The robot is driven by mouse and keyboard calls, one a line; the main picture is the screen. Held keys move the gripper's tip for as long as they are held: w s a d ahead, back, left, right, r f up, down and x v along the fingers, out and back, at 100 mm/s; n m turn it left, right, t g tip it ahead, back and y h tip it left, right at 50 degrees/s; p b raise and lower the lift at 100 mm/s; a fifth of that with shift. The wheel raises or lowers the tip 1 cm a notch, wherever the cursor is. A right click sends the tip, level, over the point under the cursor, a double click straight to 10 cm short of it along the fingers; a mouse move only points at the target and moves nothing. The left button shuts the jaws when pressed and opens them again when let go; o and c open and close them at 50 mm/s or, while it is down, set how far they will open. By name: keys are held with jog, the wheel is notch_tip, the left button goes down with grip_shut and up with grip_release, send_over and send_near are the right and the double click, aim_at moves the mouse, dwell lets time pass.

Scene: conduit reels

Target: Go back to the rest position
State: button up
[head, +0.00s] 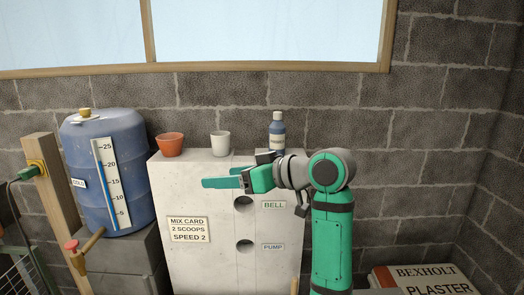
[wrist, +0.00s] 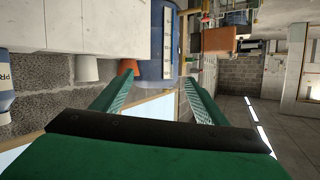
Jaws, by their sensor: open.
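My gripper (head: 208,182) is at the end of my teal and grey arm in the head view. It points left in front of the pale cabinet's upper part, below the cups standing on top. In the wrist view its two green fingers (wrist: 160,78) are spread apart with nothing between them, so it is open and empty. The view between the fingers shows part of the blue barrel and an orange pot. My arm hides part of the cabinet's right side.
The pale cabinet (head: 215,260) carries an orange pot (head: 170,145), a white cup (head: 220,144) and a blue bottle (head: 277,131). A blue barrel (head: 130,205) stands left. A wooden post (head: 55,200) and plaster bag (head: 425,280) flank the area. A block wall is behind.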

jog(key=w+f+m+t+h, duration=0.25)
jog(key=f+m+t, duration=0.35)
jog(key=f, duration=1.8)
jog(key=s+d+f+m+t+h, duration=0.1)
jog(key=s+f+m+h, duration=0.1)
jog(key=s+f, duration=0.35)
jog(key=s+d+f+m+h, duration=0.1)
jog(key=s+f+m, duration=0.1)
jog(key=f, duration=0.6)
jog(key=s+d+f+m+t+h, duration=0.1)
jog(key=s+f+m+h, duration=0.15)
jog(key=f, duration=0.45)
jog(key=s+d+f+h, duration=0.2)
jog(key=s+f, duration=0.2)
jog(key=s, duration=0.7)
jog(key=s+d+f+h, duration=0.2)
jog(key=s+f, duration=0.3)
jog(key=s, duration=0.5)
jog(key=s+r+n, duration=0.1)
jog(key=s+r, duration=0.2)
jog(key=s, duration=0.6)
jog(key=s+d+r+n, duration=0.1)
jog(key=s+r, duration=0.2)
jog(key=s, duration=0.7)
jog(key=shift+r, duration=0.25)
